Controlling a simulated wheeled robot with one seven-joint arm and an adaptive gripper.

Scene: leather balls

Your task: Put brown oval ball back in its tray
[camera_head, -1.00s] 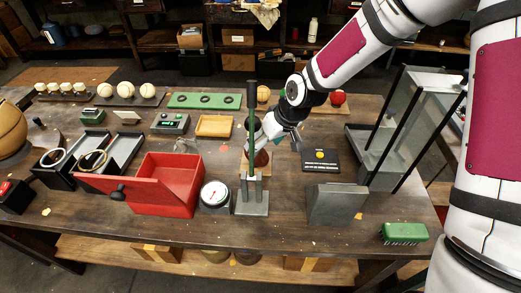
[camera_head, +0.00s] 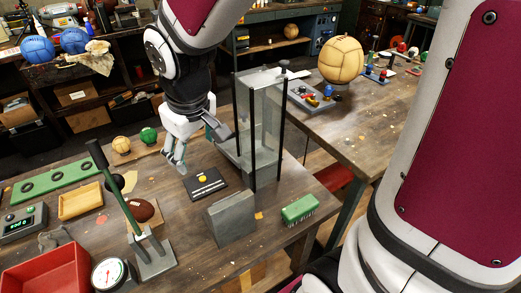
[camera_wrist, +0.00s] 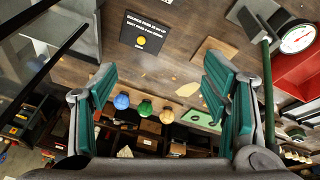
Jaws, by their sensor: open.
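The brown oval ball (camera_head: 140,210) lies on the bench in the head view, just behind a grey stand with a green lever (camera_head: 118,190), which partly hides it. A bit of wooden board shows around it. I cannot make the ball out in the wrist view. A shallow yellow-brown tray (camera_head: 80,202) lies to its left; I cannot tell whether it is the ball's own. My gripper (camera_head: 175,165) hangs beyond and right of the ball, behind the black sign card. Its fingers (camera_wrist: 172,98) are wide apart and empty in the wrist view.
A clear tall case (camera_head: 258,135) stands right of my gripper. The black card (camera_head: 206,184), a grey block (camera_head: 231,218) and a green brush (camera_head: 299,209) are in front. A yellow ball (camera_head: 121,144) and a green ball (camera_head: 148,135) sit behind. A red box (camera_head: 45,275) is at left.

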